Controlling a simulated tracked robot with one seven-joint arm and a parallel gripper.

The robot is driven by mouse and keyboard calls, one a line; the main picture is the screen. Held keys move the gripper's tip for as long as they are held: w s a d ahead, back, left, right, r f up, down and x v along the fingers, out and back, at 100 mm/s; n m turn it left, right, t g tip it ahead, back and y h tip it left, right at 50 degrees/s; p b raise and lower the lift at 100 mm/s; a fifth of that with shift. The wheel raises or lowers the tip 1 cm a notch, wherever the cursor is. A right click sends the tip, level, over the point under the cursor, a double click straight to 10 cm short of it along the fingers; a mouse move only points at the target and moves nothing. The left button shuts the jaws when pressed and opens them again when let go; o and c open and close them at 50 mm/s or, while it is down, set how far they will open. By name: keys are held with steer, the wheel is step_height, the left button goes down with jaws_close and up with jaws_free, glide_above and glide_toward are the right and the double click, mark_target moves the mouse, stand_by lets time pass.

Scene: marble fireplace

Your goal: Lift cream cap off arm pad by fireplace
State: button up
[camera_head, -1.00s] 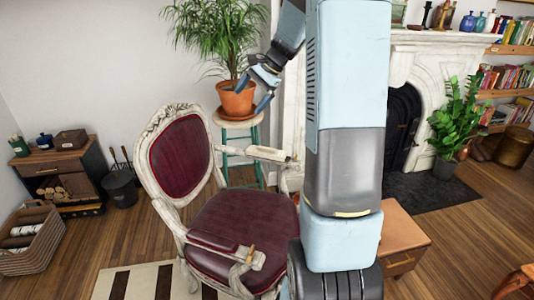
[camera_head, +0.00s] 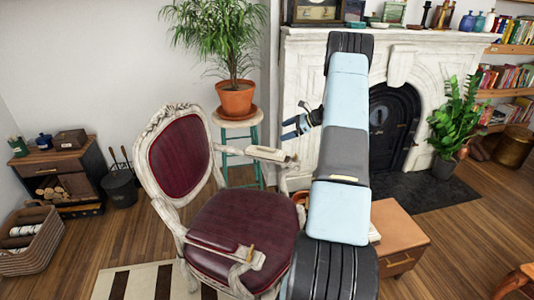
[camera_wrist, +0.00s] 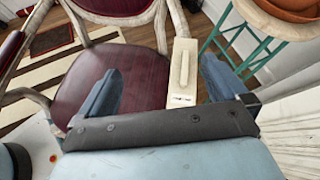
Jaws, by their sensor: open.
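The chair's far arm, on the fireplace side, carries a pale arm pad (camera_head: 268,154). In the wrist view, a long cream cap (camera_wrist: 184,68) lies on the pale pad (camera_wrist: 183,103), with a small dark mark near its close end. In the head view, cap and pad are too small to tell apart. My gripper (camera_head: 287,129) is open and empty, above and slightly right of the pad. In the wrist view, the pad shows between my spread fingers (camera_wrist: 157,68), closer to the right one. The gripper looks apart from the cap.
The burgundy chair seat (camera_head: 242,233) lies below the pad. A potted plant on a teal-legged stool (camera_head: 238,118) stands behind the chair. The white fireplace (camera_head: 299,83) rises behind my arm. A wooden table (camera_head: 400,237) stands right of my arm.

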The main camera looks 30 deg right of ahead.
mark_target(274, 149)
steer(key=d+f+m, duration=0.1)
steer(key=d+f, duration=0.1)
steer(key=f, duration=0.1)
steer(key=d+f+m+t, duration=0.1)
steer(key=d+f, duration=0.1)
steer(key=f, duration=0.1)
steer(key=d+f+m+t, duration=0.1)
steer(key=d+f, duration=0.2)
steer(key=shift+s+f+m, duration=0.2)
steer(key=shift+s+m, duration=0.05)
steer(key=shift+m, duration=0.05)
steer(key=shift+w+f, duration=0.1)
steer(key=shift+f, duration=0.1)
steer(key=x, duration=1.3)
steer(key=shift+w+a+f, duration=0.1)
steer(key=shift+w+a, duration=0.05)
steer(key=shift+a, duration=0.15)
steer(key=c, duration=1.4)
